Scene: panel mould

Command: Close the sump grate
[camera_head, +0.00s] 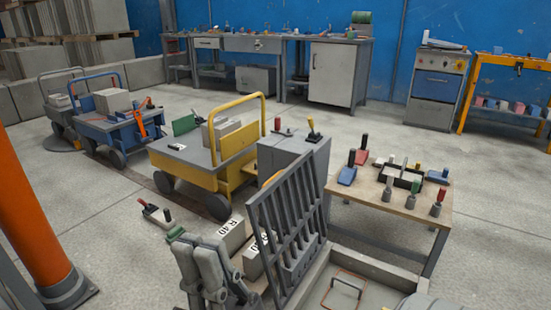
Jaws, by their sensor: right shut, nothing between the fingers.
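The sump grate (288,232), a dark grey frame with several parallel bars, stands raised and tilted in the lower middle. A pale shallow sump or tray (385,268) lies open to its right, with a reddish wire handle (350,283) in it.
Grey blocks marked R 40 (231,240) stand between my right gripper and the grate. A grey cabinet (293,155) is behind the grate. A wooden-topped table (381,190) with tools stands at right.

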